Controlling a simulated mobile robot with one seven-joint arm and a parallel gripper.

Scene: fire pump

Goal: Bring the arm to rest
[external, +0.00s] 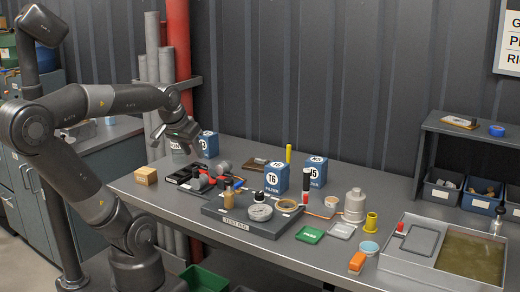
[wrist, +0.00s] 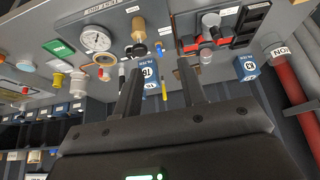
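My gripper (external: 186,142) hangs in the air above the back left part of the workbench (external: 134,188), at the end of my bent arm. In the wrist view my gripper (wrist: 159,68) shows two dark fingers spread apart with nothing held between them. The blue T6 filter box (wrist: 147,72) and a yellow stick (wrist: 163,90) show beyond the gap. In the external view the T6 box (external: 277,178) stands upright on the bench, well right of my gripper. Another blue filter box (external: 208,144) stands just right of my gripper in that view.
A test rig (external: 238,222) with a gauge (external: 260,212) lies mid-bench. A wooden block (external: 146,176) sits at the left edge. A tray of murky liquid (external: 395,262) is at right. Red and grey pipes (external: 178,50) rise behind my arm. Air above the bench centre is clear.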

